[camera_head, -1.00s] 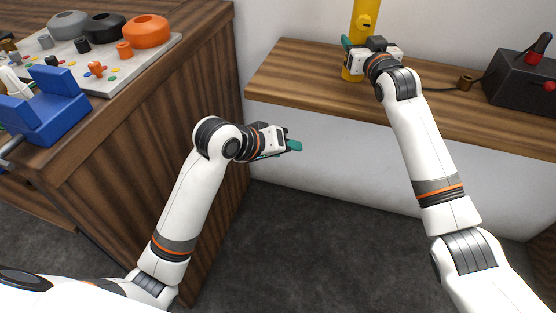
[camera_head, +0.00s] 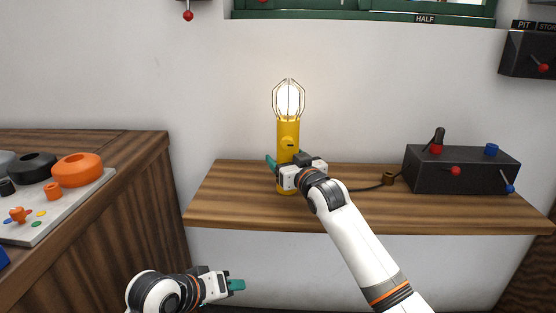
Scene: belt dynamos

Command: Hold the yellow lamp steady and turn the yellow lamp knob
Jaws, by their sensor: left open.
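The yellow lamp (camera_head: 287,131) stands upright on the wooden shelf (camera_head: 230,207), its caged bulb glowing. One teal finger shows at the lamp's left side; the other finger is mostly hidden by the gripper. My left gripper (camera_head: 236,285) is open and empty, low in front of the shelf and apart from the lamp.
A dark control box (camera_head: 461,170) with red and blue controls stands on the right of the shelf, with a cable running left. At left, a wooden counter (camera_head: 120,146) holds a grey board (camera_head: 70,205) with orange and black parts. The shelf left of the lamp is clear.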

